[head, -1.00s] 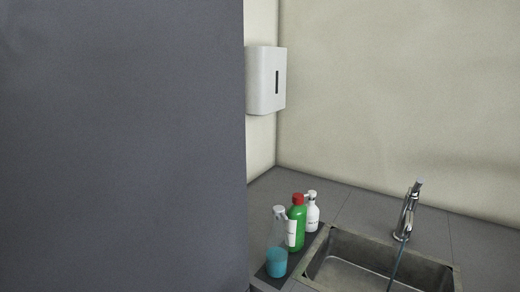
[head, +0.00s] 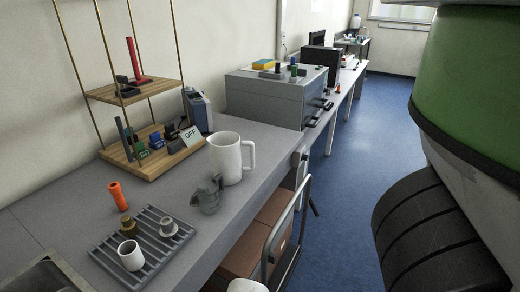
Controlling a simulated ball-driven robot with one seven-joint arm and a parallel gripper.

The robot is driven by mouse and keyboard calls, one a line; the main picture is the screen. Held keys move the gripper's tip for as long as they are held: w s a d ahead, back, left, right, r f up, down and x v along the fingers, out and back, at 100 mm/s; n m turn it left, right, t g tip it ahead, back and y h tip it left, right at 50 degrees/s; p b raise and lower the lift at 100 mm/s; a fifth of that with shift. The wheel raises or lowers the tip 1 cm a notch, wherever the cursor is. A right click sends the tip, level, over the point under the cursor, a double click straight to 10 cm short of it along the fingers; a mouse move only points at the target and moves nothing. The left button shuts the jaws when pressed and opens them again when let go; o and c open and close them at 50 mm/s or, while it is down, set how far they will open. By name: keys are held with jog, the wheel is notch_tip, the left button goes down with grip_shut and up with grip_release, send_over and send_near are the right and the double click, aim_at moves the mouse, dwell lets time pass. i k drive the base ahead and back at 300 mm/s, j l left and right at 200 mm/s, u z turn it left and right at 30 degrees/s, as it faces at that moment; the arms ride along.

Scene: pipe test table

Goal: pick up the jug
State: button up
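A large white jug (head: 226,160) stands upright on the grey bench in the head view, left of centre. Its handle points right, towards the bench's front edge. Its open top faces up, and nothing touches its handle. My gripper does not show in this view. A large green and black part of my own body fills the right side.
A grey metal pipe fitting (head: 208,196) stands just in front of the jug. A ribbed grey tray (head: 160,236) holds a white cup (head: 131,255) and fittings. A hanging wooden shelf (head: 146,170) and blue-grey canister (head: 199,110) stand behind. Blue floor (head: 345,190) is open to the right.

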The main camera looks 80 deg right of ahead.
aim_at(225, 147)
jog(key=z, duration=1.4)
